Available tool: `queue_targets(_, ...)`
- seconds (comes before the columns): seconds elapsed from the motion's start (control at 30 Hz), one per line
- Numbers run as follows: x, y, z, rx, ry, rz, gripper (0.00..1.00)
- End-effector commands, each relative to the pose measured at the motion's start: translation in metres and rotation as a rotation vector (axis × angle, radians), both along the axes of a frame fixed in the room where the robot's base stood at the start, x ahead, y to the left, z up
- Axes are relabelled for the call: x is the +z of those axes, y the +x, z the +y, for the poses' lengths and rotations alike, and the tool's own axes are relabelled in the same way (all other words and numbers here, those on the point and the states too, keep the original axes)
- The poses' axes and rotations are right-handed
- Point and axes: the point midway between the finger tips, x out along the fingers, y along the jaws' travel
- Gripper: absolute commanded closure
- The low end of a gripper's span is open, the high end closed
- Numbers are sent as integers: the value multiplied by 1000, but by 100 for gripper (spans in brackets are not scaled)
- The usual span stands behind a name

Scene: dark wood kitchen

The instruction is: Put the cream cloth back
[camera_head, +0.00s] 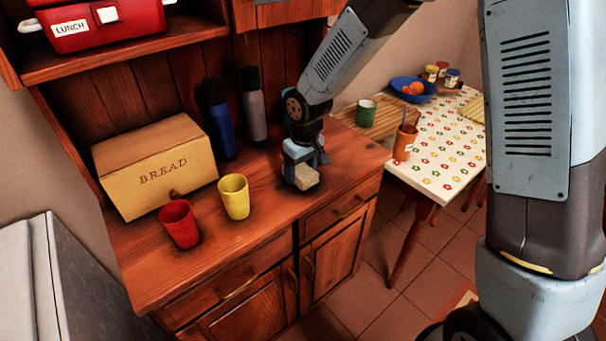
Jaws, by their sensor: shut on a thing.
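My gripper (303,171) is low over the right part of the wooden counter (262,221). It points down and is shut on the cream cloth (306,178), a small pale block-like bundle. The cloth shows below and between the fingers. It is at or very near the counter top; I cannot tell whether it touches. Part of the cloth is hidden by the fingers.
A red cup (180,226), a yellow cup (235,198) and a bread box (157,165) stand left of my gripper. A blue bottle (220,125) and a grey bottle (255,110) stand behind. A flowered table (445,155) is to the right. The counter front is clear.

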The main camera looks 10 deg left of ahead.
Motion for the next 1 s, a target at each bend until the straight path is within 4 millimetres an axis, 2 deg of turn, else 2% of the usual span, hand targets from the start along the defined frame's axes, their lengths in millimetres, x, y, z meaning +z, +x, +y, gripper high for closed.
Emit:
queue_targets(0.1, -16, -1, 0, 2, -2, 3, 55)
queue_targets(0.33, -19, 0, -1, 0, 0, 0, 55)
queue_targets(0.37, -19, 0, -1, 0, 0, 0, 29)
queue_targets(0.6, -19, 0, -1, -1, 0, 0, 6)
queue_targets(0.87, -18, 0, -2, -1, 0, 0, 5)
queue_targets(1.0, -10, 0, -2, -2, 0, -1, 5)
